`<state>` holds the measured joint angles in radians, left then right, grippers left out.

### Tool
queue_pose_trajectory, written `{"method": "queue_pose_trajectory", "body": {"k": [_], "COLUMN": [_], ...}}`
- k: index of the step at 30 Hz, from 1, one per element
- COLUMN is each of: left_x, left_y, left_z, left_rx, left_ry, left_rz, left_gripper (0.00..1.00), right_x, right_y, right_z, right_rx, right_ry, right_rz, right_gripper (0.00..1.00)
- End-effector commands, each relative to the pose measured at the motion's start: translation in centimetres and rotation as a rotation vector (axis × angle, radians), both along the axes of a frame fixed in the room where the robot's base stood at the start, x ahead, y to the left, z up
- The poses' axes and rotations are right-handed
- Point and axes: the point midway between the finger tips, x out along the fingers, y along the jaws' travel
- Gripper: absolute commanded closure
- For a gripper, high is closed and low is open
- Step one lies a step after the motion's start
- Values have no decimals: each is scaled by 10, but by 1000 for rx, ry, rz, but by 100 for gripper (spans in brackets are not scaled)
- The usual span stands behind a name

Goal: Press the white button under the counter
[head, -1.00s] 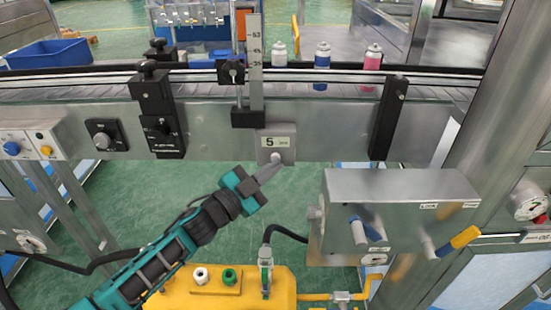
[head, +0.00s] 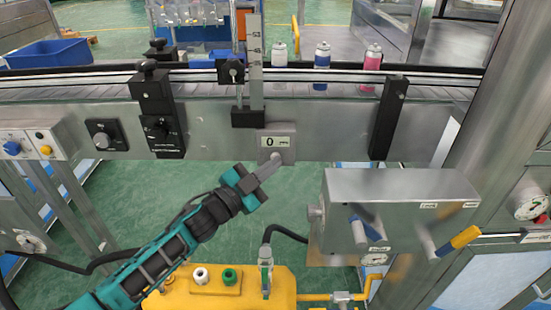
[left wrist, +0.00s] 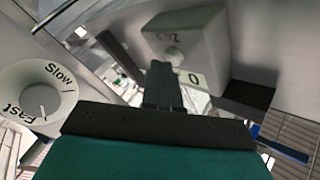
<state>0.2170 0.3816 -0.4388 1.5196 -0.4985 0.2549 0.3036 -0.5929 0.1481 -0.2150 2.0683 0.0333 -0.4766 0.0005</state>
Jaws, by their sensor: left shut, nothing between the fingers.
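The counter (head: 276,141) is a grey box on the front of the conveyor rail, and its display reads 0. The white button (left wrist: 173,54) is a small round knob on the counter's underside in the left wrist view. In the head view my left gripper (head: 276,162) is shut and empty, with its tips right below the counter, over the button's spot, and they mostly hide it. In the left wrist view the shut fingers (left wrist: 161,76) end right beside the button. I cannot tell whether they touch it. My right gripper is not in view.
A grey metal box with levers (head: 400,205) stands to the right of my left gripper. A black bracket (head: 389,118) is on the rail. A Slow/Fast dial (left wrist: 38,92) sits left in the wrist view. A yellow unit (head: 225,290) is below.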

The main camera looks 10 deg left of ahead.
Motion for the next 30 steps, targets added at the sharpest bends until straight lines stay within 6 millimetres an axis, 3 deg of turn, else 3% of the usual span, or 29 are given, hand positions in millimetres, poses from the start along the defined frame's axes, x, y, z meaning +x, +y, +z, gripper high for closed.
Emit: {"method": "queue_pose_trajectory", "body": {"k": [12,30], "left_x": [1,-15], "left_y": [1,-3], "left_z": [0,0], "left_rx": [0,-1], "left_ry": [1,0], "left_rz": [2,1], "left_gripper": [100,100], "right_x": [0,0], "right_y": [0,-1], "right_z": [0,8], "right_rx": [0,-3], "right_ry": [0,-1], "right_rz": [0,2], "right_gripper": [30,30]}}
